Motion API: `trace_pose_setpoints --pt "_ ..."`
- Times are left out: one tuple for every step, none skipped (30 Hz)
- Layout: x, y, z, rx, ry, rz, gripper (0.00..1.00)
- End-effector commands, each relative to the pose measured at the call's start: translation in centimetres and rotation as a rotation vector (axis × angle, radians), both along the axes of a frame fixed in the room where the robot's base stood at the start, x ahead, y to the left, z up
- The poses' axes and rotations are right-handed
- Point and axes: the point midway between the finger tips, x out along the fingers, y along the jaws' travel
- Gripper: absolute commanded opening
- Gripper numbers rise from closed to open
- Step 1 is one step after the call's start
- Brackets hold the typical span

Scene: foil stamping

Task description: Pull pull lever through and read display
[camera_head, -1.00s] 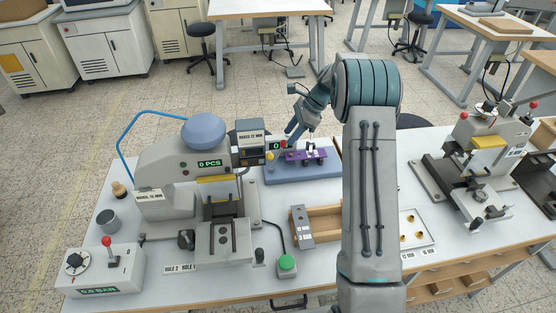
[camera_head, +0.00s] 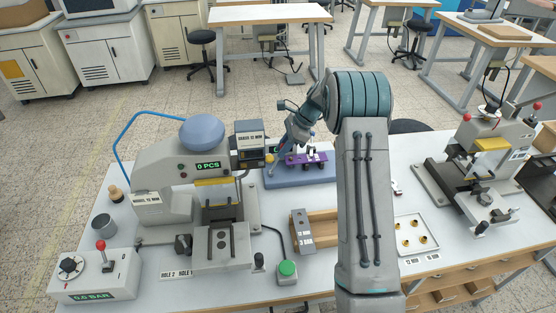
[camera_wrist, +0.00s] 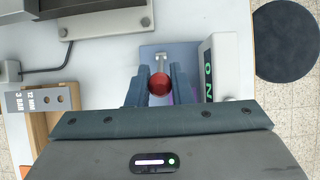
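The pull lever shows in the wrist view as a red ball knob (camera_wrist: 158,85) on a thin metal rod. My gripper (camera_wrist: 159,78) has one dark finger on each side of the knob, both appearing to touch it. In the head view my gripper (camera_head: 296,141) is above the blue-grey fixture (camera_head: 285,181), and the knob cannot be made out. The display is a pale box (camera_wrist: 222,60) just right of the fingers in the wrist view. Its green characters look like "0 N", turned sideways. In the head view my gripper mostly hides it.
A purple part (camera_head: 304,159) lies on the fixture. The stamping machine (camera_head: 168,178) stands to the left, reading "0 PCS". A wooden box (camera_head: 322,232), a green button (camera_head: 287,268) and a tray with brass pieces (camera_head: 428,250) are nearer. Another press (camera_head: 490,150) stands at right.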

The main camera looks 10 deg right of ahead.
Motion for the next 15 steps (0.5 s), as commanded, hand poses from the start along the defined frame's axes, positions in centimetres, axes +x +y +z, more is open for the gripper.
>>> trace_pose_setpoints --pt "0.0 0.1 0.0 0.0 0.0 0.0 0.05" --pt "0.0 0.1 0.1 0.0 0.0 0.0 0.05" --pt "0.0 0.2 0.1 0.0 -0.001 0.001 0.05" --pt "0.0 0.4 0.2 0.0 -0.001 0.001 0.05" --pt "0.0 0.5 0.2 0.0 -0.001 0.001 0.05" --pt "0.0 0.8 0.3 0.0 -0.001 0.002 0.05" --pt "0.0 1.0 0.4 0.001 -0.001 0.002 0.05" --pt "0.0 1.2 0.4 0.001 -0.002 0.003 0.05" --pt "0.0 1.5 0.5 0.001 -0.001 0.004 0.05" --pt "0.0 1.7 0.6 0.002 0.0 0.004 0.05" --pt "0.0 1.9 0.6 0.002 0.0 0.004 0.05" --pt "0.0 2.0 0.6 0.002 0.0 0.004 0.05" --pt "0.0 2.0 0.6 0.002 0.0 0.004 0.05" --pt "0.0 2.1 0.6 0.002 0.0 0.004 0.05" --pt "0.0 2.2 0.6 0.002 0.0 0.004 0.05"
